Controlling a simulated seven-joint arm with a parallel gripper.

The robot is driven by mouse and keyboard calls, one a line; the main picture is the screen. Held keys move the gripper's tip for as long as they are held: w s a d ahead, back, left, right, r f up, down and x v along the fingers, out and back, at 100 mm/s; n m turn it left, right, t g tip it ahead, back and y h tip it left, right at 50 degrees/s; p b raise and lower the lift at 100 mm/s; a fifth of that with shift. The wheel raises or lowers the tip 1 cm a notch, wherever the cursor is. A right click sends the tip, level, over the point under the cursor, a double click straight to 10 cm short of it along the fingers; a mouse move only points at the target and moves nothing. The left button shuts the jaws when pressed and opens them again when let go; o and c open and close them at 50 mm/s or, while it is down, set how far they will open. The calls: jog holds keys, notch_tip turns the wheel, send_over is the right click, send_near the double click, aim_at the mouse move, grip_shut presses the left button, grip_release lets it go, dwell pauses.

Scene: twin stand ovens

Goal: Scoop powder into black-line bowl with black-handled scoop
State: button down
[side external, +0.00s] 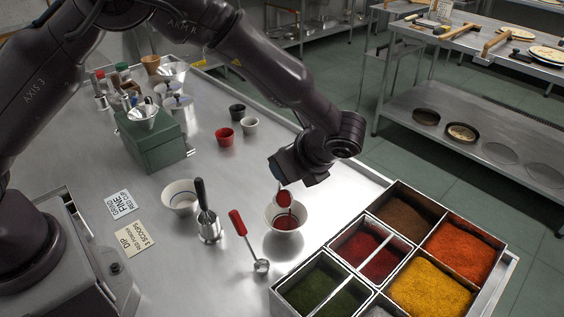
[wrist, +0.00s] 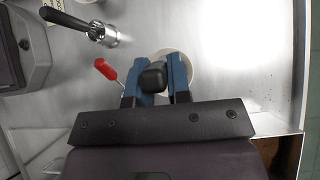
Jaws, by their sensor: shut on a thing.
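My gripper (wrist: 152,85) is shut on a black handle (wrist: 152,75), seen end-on in the wrist view. In the side view my gripper (side external: 284,184) is above a white bowl (side external: 271,222) near the table's right side. A red-covered scoop head (side external: 284,199) shows below my gripper, over the bowl, and red powder (side external: 286,221) shows inside the bowl. The bowl's line colour is unclear. In the wrist view the bowl (wrist: 190,66) is partly hidden behind my fingers. Another white bowl (side external: 181,195) with a dark line stands to the left.
A divided tray (side external: 482,222) of coloured powders stands at the right front, including dark red powder (side external: 372,255). A red-handled scoop (side external: 239,224) lies left of the bowl, near a black-handled metal tool (side external: 204,205). A green box (side external: 150,143) and small cups stand farther back.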

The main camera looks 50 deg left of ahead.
jog(key=d+f+y, duration=0.3)
jog(key=d+y, duration=0.5)
jog(key=y, duration=0.2)
dwell(2.0)
jog(key=shift+d, duration=0.2)
dwell(1.0)
